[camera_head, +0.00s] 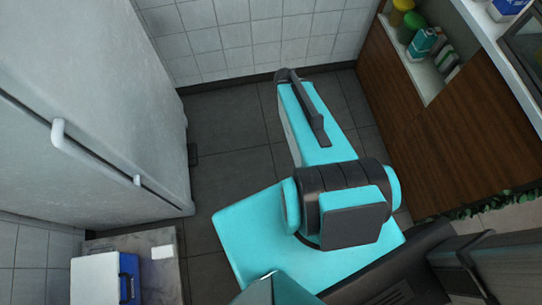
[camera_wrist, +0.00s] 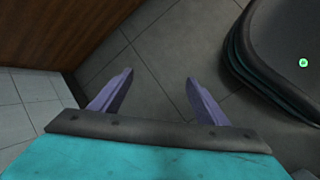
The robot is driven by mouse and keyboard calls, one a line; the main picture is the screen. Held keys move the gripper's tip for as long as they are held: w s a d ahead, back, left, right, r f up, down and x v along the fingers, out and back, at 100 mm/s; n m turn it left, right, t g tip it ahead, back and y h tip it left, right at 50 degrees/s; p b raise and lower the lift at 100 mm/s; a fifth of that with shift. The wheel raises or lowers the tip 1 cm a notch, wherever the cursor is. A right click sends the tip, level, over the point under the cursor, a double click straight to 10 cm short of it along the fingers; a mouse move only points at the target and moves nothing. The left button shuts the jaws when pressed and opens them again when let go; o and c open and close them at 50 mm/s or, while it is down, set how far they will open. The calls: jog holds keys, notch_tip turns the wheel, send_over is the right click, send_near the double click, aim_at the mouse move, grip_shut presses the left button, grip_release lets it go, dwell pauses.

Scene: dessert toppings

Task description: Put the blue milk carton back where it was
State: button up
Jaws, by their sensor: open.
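My gripper shows in the wrist view (camera_wrist: 160,76) with its two purple fingers spread apart and nothing between them. Dark floor tiles lie beyond the fingertips. A teal-blue carton with a pale label (camera_head: 420,44) stands in the open shelf at the upper right of the head view. It may be the milk carton; its label is too small to read. A blue and white pack (camera_head: 508,8) is partly cut off at the top right corner. No carton shows in the wrist view. My gripper's fingers cannot be made out in the head view.
The shelf (camera_head: 428,82) also holds a yellow-lidded jar (camera_head: 401,10), a green container (camera_head: 416,28) and small packs. A wooden cabinet front (camera_head: 415,140) is at right, a pale fridge (camera_head: 110,110) at left. A blue and white box (camera_head: 128,278) sits lower left.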

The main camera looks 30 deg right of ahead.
jog(key=s+a+f+m+g+y, duration=0.1)
jog(key=s+a+f, duration=0.2)
jog(key=a, duration=0.5)
jog(key=s+a+f+m+g+y, duration=0.1)
jog(key=s+a+f+m+y, duration=0.1)
jog(key=s+a, duration=0.4)
jog(key=s+a+f+m+g+y, duration=0.1)
jog(key=s+a+f, duration=0.4)
jog(key=a, duration=0.6)
jog(key=shift+m+y, duration=0.7)
jog(key=shift+a, duration=0.1)
notch_tip(320, 180, up, 4)
jog(key=p, duration=0.3)
jog(key=shift+w+f+p, duration=0.1)
jog(key=shift+f+p, duration=0.05)
jog(key=shift+p, duration=0.25)
jog(key=shift+c, duration=0.5)
